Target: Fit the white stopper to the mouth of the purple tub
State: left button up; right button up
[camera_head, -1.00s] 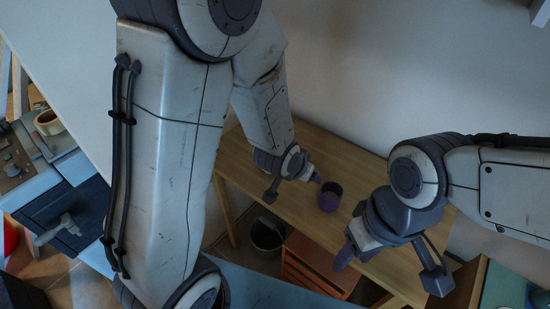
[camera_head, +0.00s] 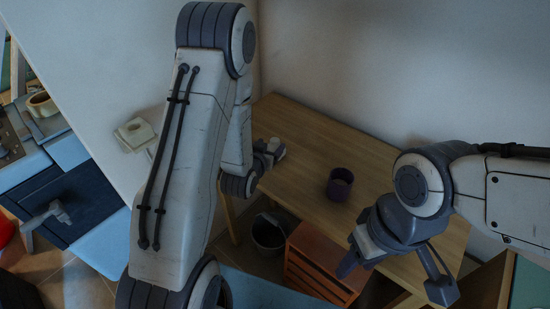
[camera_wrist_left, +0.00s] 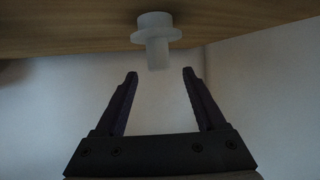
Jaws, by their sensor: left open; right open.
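The purple tub (camera_head: 339,187) stands on the wooden table, its mouth facing up. The white stopper (camera_wrist_left: 157,37) is by the table surface in the left wrist view, with a wide flange and a narrower stem pointing down in the picture. It also shows small and pale in the head view (camera_head: 277,146), left of the tub. My left gripper (camera_wrist_left: 159,72) is open, with the stem's end between and just beyond its fingertips; nothing is gripped. In the head view it is partly hidden by its own arm. My right gripper (camera_head: 352,256) is open and empty, below and right of the tub, apart from it.
The wooden table (camera_head: 310,130) is clear around the tub. A red-brown drawer unit (camera_head: 318,265) and a dark bucket (camera_head: 268,234) stand below its front edge. A white wall rises behind.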

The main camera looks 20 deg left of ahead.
aim_at(276, 139)
pick_arm(q)
jog(key=shift+w+f, duration=0.1)
jog(key=shift+w, duration=0.4)
jog(key=shift+w+f+p, duration=0.2)
jog(key=shift+w+p, duration=0.15)
jog(key=shift+w, duration=0.15)
jog(key=shift+p+x, duration=0.8)
jog(key=shift+x, duration=2.25)
jog(key=shift+s, duration=0.1)
pick_arm(e)
jog(key=shift+r, duration=0.6)
pick_arm(q)
jog(key=shift+c, duration=0.4)
grip_shut()
